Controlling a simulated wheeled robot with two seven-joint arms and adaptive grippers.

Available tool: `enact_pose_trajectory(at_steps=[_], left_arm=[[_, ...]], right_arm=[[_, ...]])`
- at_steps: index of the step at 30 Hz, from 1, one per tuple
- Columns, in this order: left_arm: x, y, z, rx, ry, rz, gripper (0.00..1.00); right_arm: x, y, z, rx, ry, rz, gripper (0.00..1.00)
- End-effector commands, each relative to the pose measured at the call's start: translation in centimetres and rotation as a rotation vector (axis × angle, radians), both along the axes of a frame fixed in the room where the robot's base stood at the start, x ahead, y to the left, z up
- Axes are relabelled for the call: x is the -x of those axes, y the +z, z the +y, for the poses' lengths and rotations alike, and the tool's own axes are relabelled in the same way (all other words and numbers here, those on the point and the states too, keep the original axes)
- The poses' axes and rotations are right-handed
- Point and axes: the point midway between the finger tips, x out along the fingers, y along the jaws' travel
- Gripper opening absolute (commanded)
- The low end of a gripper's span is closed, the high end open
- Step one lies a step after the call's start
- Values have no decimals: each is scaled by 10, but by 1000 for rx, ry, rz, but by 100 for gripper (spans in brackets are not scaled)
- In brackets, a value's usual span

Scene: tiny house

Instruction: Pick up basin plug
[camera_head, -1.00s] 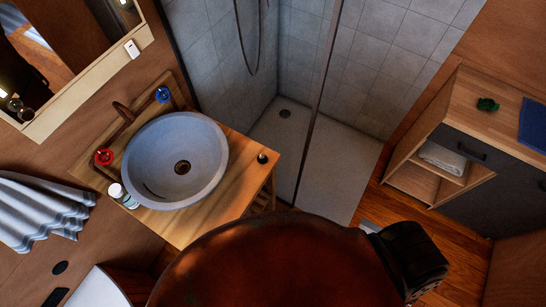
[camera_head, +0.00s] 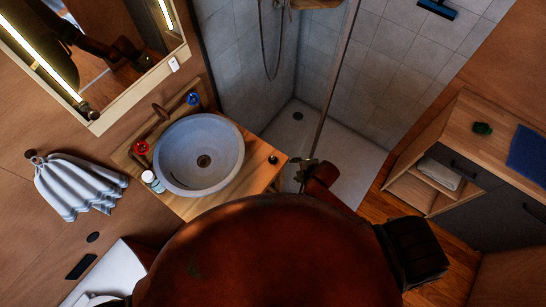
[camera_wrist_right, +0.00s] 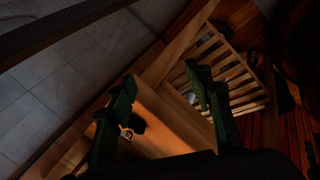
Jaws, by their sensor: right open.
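The basin plug (camera_head: 273,160) is a small dark round piece on the right end of the wooden washstand top, beside the grey basin (camera_head: 222,185). In the right wrist view a small pale and dark piece that looks like the plug (camera_wrist_right: 126,133) lies on the wood close to the left finger, with a dark shadow beside it. My right gripper (camera_head: 302,167) is just right of the plug, past the counter's edge, apart from it. In the wrist view its two green fingers (camera_wrist_right: 160,76) are spread with nothing held. My left gripper does not show.
A red tap handle (camera_head: 141,147), a blue one (camera_head: 193,98) and a small bottle (camera_head: 152,181) stand around the basin. A glass shower edge (camera_head: 332,92) rises behind my right gripper. A slatted wooden rack (camera_wrist_right: 236,82) is low down. A cabinet (camera_head: 480,205) stands at right.

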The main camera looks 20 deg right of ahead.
Motion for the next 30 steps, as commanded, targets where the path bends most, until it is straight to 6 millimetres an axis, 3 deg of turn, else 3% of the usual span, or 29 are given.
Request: enact_pose_trajectory(at_steps=[1,9,18,24,30], left_arm=[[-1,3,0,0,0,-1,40],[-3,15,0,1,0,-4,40],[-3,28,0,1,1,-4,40],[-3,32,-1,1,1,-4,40],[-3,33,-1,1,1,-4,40]], right_arm=[[-9,13,8,44,108,-34,47],[-34,59,50,345,780,-227,47],[-38,93,66,721,1521,-426,47],[-35,100,64,863,1798,-493,47],[-38,93,65,898,1868,-510,47]])
